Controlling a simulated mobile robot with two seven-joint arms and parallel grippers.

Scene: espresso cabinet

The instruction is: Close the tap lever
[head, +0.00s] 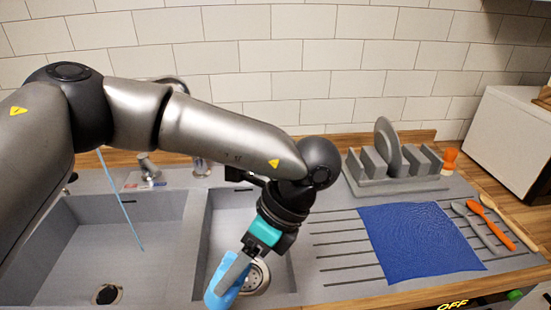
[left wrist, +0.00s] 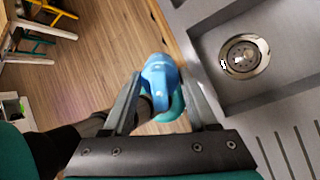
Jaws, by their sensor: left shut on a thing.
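The metal tap stands behind the sink; its base (head: 148,172) has red and blue marks. My left arm hides much of the tap, and I cannot make out its lever clearly. A thin light-blue stream (head: 122,204) slants down into the left basin (head: 60,228). My left gripper (head: 238,270) is over the front of the right basin, in front of the tap and to its right, apart from it. It is shut on a light-blue object (head: 222,285), which also shows between the fingers in the left wrist view (left wrist: 160,75). My right gripper is out of view.
The right basin (head: 210,225) has a round drain (head: 258,278), also in the left wrist view (left wrist: 245,55). A grey dish rack (head: 400,183), blue cloth (head: 420,240) and several utensils (head: 487,225) lie to the right. A small glass (head: 200,167) stands beside the tap.

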